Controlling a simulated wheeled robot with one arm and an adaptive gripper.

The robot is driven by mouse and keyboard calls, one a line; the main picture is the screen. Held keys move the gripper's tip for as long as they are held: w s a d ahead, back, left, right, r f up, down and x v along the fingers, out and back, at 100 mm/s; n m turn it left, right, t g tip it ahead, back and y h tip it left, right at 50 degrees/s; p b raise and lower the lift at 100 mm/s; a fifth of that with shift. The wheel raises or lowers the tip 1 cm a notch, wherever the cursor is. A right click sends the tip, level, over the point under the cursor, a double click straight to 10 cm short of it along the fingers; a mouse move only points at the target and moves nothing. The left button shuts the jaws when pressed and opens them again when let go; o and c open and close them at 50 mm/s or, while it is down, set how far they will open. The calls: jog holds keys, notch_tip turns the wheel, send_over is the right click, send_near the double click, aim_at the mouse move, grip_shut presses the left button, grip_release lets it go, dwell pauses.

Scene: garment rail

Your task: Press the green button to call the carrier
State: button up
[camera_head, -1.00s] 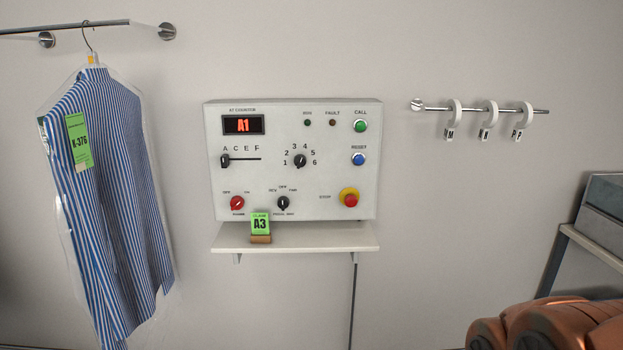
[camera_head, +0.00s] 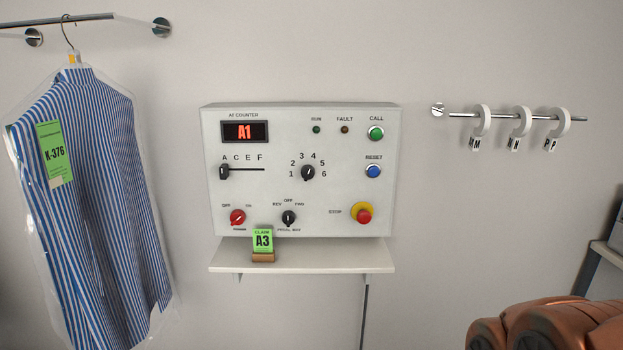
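The green CALL button (camera_head: 376,133) sits at the top right of the white control panel (camera_head: 262,191) on the wall. The panel's red display (camera_head: 244,132) reads A1. A green claim tag (camera_head: 263,240) marked A3 stands in a small wooden block on the shelf below the panel. The RUN lamp (camera_head: 317,129) and FAULT lamp (camera_head: 345,130) look dark. My gripper is out of view; only a copper-coloured part of my arm shows at the lower right, well apart from the button.
A blue RESET button (camera_head: 373,171) and red STOP button (camera_head: 364,216) lie below the green one. A white shelf (camera_head: 330,259) juts out under the panel. A bagged striped shirt (camera_head: 95,190) hangs at left. A short rail (camera_head: 462,114) with white hooks is at right.

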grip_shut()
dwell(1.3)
